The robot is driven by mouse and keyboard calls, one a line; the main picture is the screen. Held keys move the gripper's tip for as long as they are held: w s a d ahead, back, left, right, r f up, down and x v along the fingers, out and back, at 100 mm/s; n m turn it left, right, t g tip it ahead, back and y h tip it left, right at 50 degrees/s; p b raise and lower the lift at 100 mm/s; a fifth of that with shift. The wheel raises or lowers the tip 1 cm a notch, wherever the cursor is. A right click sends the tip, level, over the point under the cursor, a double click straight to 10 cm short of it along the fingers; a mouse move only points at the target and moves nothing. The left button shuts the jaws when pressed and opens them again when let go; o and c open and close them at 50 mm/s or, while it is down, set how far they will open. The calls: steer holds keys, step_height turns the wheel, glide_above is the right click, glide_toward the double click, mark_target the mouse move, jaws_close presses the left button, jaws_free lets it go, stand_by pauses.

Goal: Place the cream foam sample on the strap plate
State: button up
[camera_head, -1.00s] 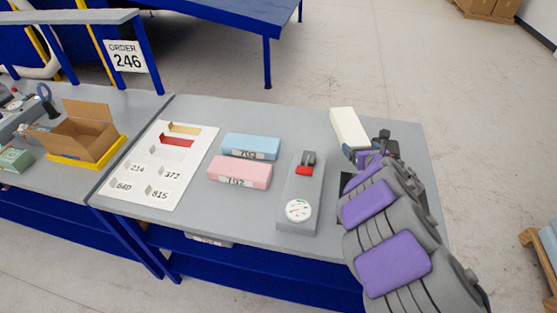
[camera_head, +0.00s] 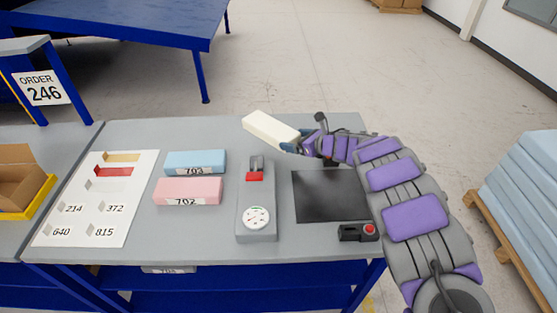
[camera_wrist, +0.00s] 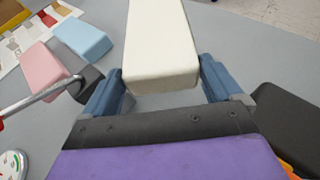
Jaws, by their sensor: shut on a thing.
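The cream foam sample (camera_head: 268,128) is a long pale block. My gripper (camera_head: 298,142) is shut on its near end and holds it near the back of the table, beyond the gauge device. In the wrist view the foam (camera_wrist: 160,42) lies between my two blue fingers and points away from the palm. A flat black plate (camera_head: 328,200) lies on the table to the right of the gauge device, bare on top. I see no clear strap on it and cannot tell if it is the strap plate.
A grey device (camera_head: 257,195) with a dial and red part stands mid-table. A blue block (camera_head: 195,162) and a pink block (camera_head: 188,190) lie to its left, beside a white numbered board (camera_head: 95,190).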

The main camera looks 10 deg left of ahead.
steer(key=f, duration=0.2)
steer(key=a+f, duration=0.1)
steer(key=f, duration=0.1)
steer(key=shift+a+b, duration=0.1)
steer(key=shift+b, duration=0.2)
steer(key=shift+f, duration=0.3)
steer(key=shift+d+f, duration=0.1)
steer(key=shift+d, duration=0.25)
steer(key=f, duration=0.1)
steer(key=d+f+b, duration=0.1)
steer(key=f, duration=0.1)
steer(key=shift+d, duration=0.15)
steer(key=shift+f, duration=0.25)
steer(key=shift+a, duration=0.55)
steer(key=o, duration=0.7)
steer(key=shift+a+f, duration=0.1)
steer(key=shift+a, duration=0.2)
steer(key=shift+d+r, duration=0.2)
steer(key=shift+d, duration=0.5)
steer(key=p+v, duration=0.1)
steer(key=v, duration=1)
steer(key=shift+s+d+r+p, duration=0.1)
steer(key=shift+s+d+p, duration=0.1)
steer(key=shift+d+p, duration=0.15)
